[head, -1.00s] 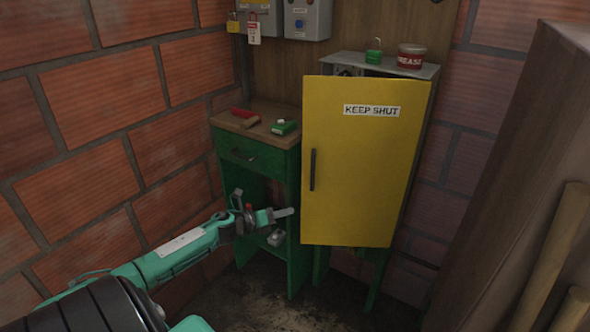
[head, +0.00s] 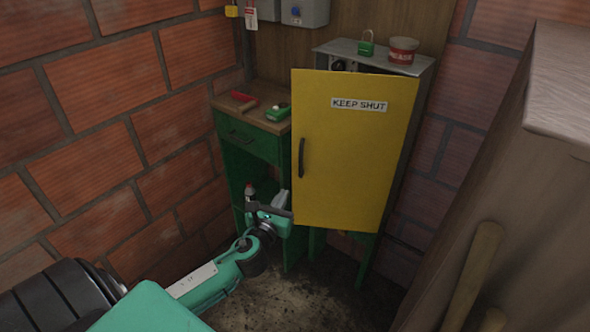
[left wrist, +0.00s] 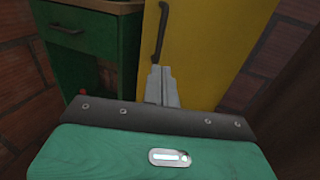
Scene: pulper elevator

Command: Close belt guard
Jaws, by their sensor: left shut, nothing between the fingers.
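The belt guard is a yellow door (head: 350,160) labelled KEEP SHUT, on a grey cabinet (head: 420,105). It stands partly open, with a gap along its top through which dark parts inside show. Its black handle (head: 301,158) is on the left side. My left gripper (head: 284,197) is shut and empty, below and left of the handle, close to the door's lower left edge. In the left wrist view the shut fingers (left wrist: 161,86) point toward the yellow door (left wrist: 205,45), just below the handle (left wrist: 161,32). Contact cannot be told. My right gripper is not in view.
A green workbench (head: 250,140) with a drawer stands left of the cabinet. A green padlock (head: 367,45) and a red grease tin (head: 402,50) stand on the cabinet. Brick walls close in the corner; a wooden block (head: 510,180) stands at right.

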